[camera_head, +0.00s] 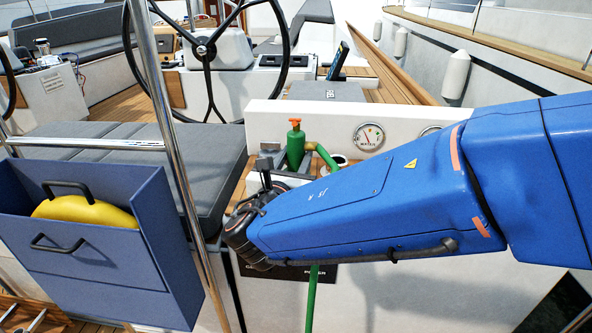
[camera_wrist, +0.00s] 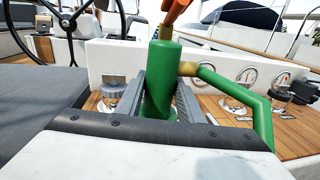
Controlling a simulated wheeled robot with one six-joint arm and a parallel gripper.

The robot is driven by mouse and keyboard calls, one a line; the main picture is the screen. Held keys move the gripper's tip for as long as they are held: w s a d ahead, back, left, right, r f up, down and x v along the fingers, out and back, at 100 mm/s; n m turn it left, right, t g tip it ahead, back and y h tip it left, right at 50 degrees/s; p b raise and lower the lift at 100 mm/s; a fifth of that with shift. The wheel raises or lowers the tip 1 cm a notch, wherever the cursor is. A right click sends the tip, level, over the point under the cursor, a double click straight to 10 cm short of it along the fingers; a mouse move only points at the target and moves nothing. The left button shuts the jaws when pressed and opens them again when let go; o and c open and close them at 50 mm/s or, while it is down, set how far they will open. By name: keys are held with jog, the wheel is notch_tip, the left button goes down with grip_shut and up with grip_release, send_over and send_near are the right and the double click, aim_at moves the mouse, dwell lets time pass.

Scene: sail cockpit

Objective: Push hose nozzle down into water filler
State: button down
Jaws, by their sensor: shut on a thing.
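The hose nozzle (camera_head: 295,148) is a green cylinder with an orange top (camera_head: 294,122); it stands about upright. It also shows in the wrist view (camera_wrist: 161,75), where the orange top is cut off by the upper edge. My gripper (camera_head: 282,163) is shut on the green body, one grey finger on each side in the wrist view (camera_wrist: 160,97). A brass elbow joins the nozzle to the green hose (camera_wrist: 235,92) on the right. The nozzle's lower end is hidden.
A white panel with a gauge marked WATER (camera_head: 368,135) stands behind. Another deck fitting (camera_wrist: 112,90) sits left of the nozzle. A grey cushion (camera_head: 130,165), a steel post (camera_head: 172,150) and a blue box (camera_head: 95,245) are at left.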

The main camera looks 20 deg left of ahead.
jog(key=shift+r, duration=4.35)
